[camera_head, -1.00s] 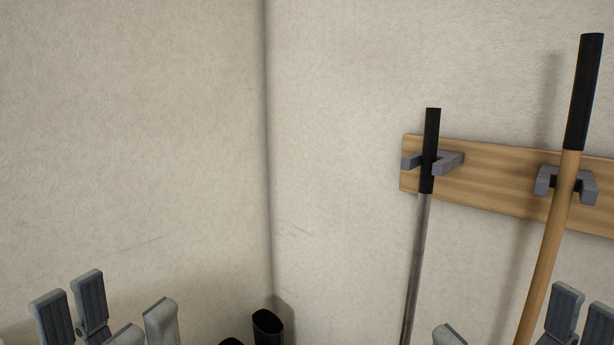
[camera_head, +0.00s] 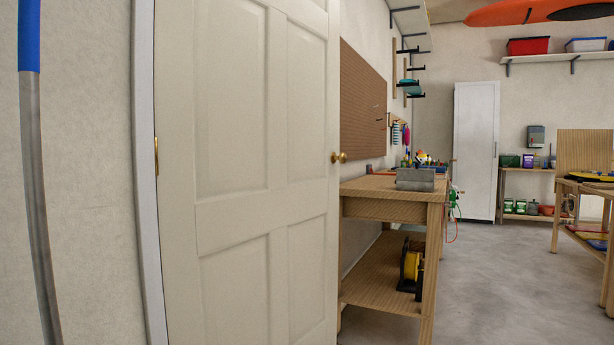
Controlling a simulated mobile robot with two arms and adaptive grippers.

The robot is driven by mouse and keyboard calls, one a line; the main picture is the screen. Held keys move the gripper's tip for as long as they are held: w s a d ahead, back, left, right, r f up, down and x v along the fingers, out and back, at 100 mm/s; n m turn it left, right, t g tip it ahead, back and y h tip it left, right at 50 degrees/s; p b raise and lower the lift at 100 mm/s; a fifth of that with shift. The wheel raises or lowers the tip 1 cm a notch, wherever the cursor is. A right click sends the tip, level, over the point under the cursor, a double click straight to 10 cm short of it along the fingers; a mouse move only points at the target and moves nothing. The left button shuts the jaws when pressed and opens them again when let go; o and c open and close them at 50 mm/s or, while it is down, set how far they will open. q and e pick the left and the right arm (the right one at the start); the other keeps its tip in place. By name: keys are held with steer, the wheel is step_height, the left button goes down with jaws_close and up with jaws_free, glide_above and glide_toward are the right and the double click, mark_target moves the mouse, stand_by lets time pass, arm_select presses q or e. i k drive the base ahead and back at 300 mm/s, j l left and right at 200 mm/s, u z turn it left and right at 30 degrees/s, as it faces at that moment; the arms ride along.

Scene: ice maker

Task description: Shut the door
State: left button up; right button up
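A white panelled door (camera_head: 262,210) fills the left middle of the head view. A brass hinge (camera_head: 156,156) shows at its left edge, beside the pale door frame (camera_head: 147,180). A brass knob (camera_head: 339,157) sits at its right edge. No frame shows along that right edge, and the pegboard wall and workbench appear directly past it, so the door looks to stand open. How wide the gap is cannot be told. Neither of my grippers is in view.
A wooden workbench (camera_head: 385,208) with a grey box (camera_head: 415,179) on top stands just right of the door. A long blue-topped pole (camera_head: 34,180) is at the far left. Grey floor (camera_head: 490,280) is clear on the right. A second table (camera_head: 590,190) stands at the right edge.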

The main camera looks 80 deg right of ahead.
mark_target(248, 157)
steer(key=z, duration=2.55)
